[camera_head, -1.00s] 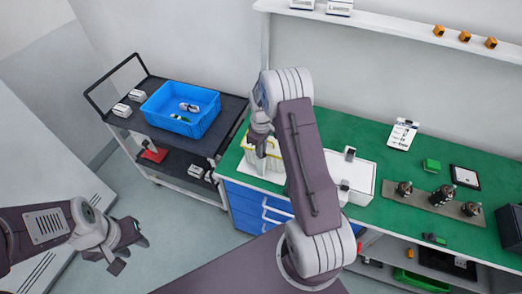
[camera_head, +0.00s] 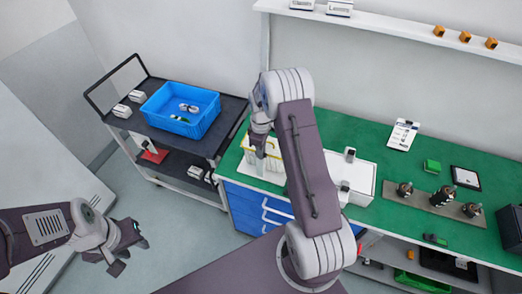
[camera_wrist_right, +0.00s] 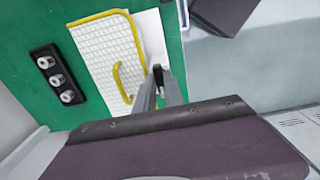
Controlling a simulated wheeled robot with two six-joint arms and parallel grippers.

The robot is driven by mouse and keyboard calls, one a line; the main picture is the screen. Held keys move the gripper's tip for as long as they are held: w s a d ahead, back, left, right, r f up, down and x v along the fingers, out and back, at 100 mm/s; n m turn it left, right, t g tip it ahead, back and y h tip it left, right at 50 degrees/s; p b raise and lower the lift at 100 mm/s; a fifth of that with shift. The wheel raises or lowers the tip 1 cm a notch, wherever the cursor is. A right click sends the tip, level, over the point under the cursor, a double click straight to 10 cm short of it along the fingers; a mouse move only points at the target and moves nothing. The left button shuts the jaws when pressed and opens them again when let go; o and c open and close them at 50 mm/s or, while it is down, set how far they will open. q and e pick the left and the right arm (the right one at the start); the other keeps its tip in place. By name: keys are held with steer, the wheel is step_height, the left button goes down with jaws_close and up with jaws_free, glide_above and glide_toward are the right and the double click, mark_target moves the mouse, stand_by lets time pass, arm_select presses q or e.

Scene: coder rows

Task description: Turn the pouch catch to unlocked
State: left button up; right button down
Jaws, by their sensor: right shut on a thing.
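The pouch, a pale ribbed panel with a yellow edge (camera_wrist_right: 105,55), lies on a white sheet (camera_wrist_right: 152,40) on the green bench. It also shows in the head view (camera_head: 274,158), partly behind my right arm. A small dark piece, apparently the catch (camera_wrist_right: 158,74), sits at the fingertips of my right gripper (camera_wrist_right: 165,82), which is shut on it beside the yellow edge. The fingers hide much of it, so its turn position cannot be told. My right gripper (camera_head: 260,150) points down over the pouch. My left gripper (camera_head: 130,252) is open and empty above the floor, away from the bench.
A black block with round fittings (camera_wrist_right: 60,76) lies beside the pouch. A white box (camera_head: 358,182) stands right of my right arm. A tool plate (camera_head: 443,203), a green block (camera_head: 432,167) and a clipboard (camera_head: 403,135) lie further right. A blue bin (camera_head: 180,108) stands on the cart.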

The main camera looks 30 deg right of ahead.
steer(key=c, duration=1.7)
jaws_free()
steer(key=shift+w+d+r, duration=0.1)
steer(key=shift+w+r, duration=0.05)
steer(key=shift+o, duration=1.3)
steer(key=shift+r, duration=0.25)
step_height(320, 180, up, 8)
steer(key=b, duration=0.2)
steer(key=shift+r, duration=0.25)
